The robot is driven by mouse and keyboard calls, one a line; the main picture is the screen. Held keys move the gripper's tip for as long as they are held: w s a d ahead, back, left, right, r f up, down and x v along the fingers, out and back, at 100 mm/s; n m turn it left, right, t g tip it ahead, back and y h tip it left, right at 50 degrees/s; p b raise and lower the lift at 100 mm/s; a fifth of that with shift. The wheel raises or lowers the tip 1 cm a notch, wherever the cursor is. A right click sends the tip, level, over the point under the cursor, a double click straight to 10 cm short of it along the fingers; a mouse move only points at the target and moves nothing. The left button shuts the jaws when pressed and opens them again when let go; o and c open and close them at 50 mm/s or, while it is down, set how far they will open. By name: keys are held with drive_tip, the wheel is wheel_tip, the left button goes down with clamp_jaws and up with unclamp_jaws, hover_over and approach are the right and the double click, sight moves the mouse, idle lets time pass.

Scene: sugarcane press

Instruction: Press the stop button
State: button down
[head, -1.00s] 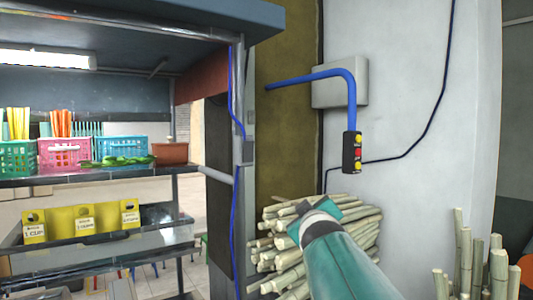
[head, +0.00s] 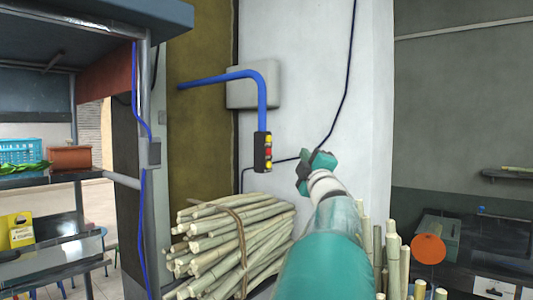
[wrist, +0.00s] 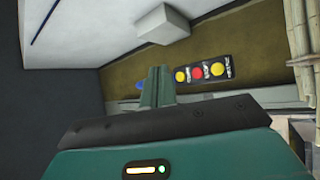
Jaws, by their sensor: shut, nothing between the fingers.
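A black control box (head: 261,152) hangs at the end of a blue bent pipe in the head view. It carries a red button (head: 268,152) between two yellow ones. In the wrist view the same box (wrist: 205,70) lies sideways beyond my fingers, with its red button (wrist: 197,72) in the middle. White labels stand beside the buttons, too small to read surely. My teal gripper (head: 305,175) is to the right of the box and a little lower in the head view, apart from it. In the wrist view its fingers (wrist: 158,84) are shut and empty, below and left of the buttons.
A bundle of sugarcane (head: 225,240) stands below the box. A grey wall box (head: 252,88) is behind the blue pipe (head: 230,76). A metal stall frame (head: 150,200) is at the left. More upright canes (head: 393,262) and an orange disc (head: 428,249) are at the right.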

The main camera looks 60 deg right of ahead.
drive_tip(key=w+d, duration=0.1)
drive_tip(key=w, duration=0.7)
drive_tip(key=shift+w+d, duration=0.15)
drive_tip(key=shift+w, duration=0.05)
drive_tip(key=shift+w, duration=0.1)
idle(1.7)
drive_tip(key=shift+w+d, duration=0.1)
drive_tip(key=shift+w, duration=0.25)
drive_tip(key=shift+w, duration=0.45)
idle(0.6)
drive_tip(key=shift+s, duration=0.15)
idle(0.3)
drive_tip(key=shift+s, duration=0.7)
drive_tip(key=shift+s+a, duration=0.25)
drive_tip(key=shift+s, duration=1)
drive_tip(key=shift+s+a, duration=0.25)
drive_tip(key=shift+s, duration=1)
